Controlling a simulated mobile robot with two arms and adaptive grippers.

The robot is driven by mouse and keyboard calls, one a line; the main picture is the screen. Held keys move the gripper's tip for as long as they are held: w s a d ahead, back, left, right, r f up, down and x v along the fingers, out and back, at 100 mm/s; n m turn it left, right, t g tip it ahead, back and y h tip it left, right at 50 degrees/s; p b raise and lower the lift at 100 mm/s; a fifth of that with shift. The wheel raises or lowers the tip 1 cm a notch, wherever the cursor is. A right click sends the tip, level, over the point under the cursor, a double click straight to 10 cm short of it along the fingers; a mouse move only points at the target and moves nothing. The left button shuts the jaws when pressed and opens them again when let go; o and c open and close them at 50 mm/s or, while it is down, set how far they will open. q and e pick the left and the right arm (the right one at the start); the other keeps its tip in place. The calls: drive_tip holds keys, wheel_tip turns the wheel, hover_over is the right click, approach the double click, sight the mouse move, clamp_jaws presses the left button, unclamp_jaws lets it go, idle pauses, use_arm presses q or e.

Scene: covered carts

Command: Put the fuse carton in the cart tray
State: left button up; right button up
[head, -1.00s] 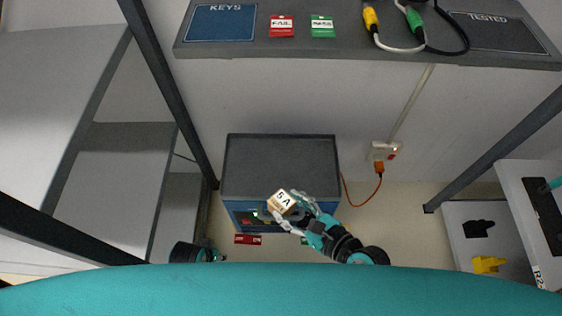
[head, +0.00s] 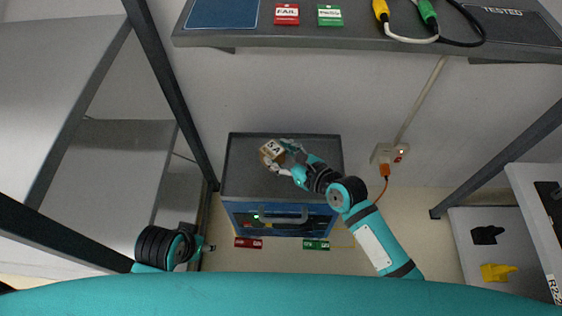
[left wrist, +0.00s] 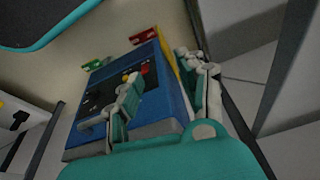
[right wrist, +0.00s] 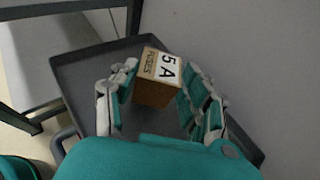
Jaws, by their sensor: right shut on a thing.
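The fuse carton (head: 272,150) is a small brown box with a white "5A" label; it also shows in the right wrist view (right wrist: 158,78). My right gripper (head: 283,157) is shut on it, with a finger on each side in the right wrist view (right wrist: 152,92). The carton is over the dark grey cart tray (head: 244,178), the top of the blue cart; whether it touches the tray is unclear. The tray's raised rim shows in the right wrist view (right wrist: 85,62). My left gripper (left wrist: 165,95) is open and empty, with its fingers apart in front of the blue cart.
The blue cart front (head: 280,219) has a handle and panel. Red (head: 248,243) and green (head: 316,245) tags lie on the floor before it. A grey shelf (head: 390,45) with labels and cables is above. A socket (head: 390,154) with an orange plug is right. Much of the tray is clear.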

sight(279, 161)
wheel_tip(279, 161, down, 3)
drive_tip(key=shift+r+b, duration=0.15)
drive_tip(key=shift+b, duration=0.5)
use_arm(q)
drive_tip(key=v, duration=0.4)
drive_tip(key=shift+r, duration=0.25)
use_arm(e)
drive_tip(key=o, duration=1.2)
drive_tip(key=shift+f, duration=0.25)
drive_tip(key=shift+d+r, duration=0.1)
drive_tip(key=shift+r, duration=0.15)
use_arm(q)
drive_tip(key=s+p+x, duration=0.1)
drive_tip(key=p+x, duration=0.2)
drive_tip(key=x, duration=0.7)
drive_tip(key=shift+f, duration=0.3)
use_arm(e)
drive_tip(key=v, duration=1.2)
drive_tip(key=shift+f, duration=0.15)
use_arm(q)
drive_tip(key=shift+s, duration=0.15)
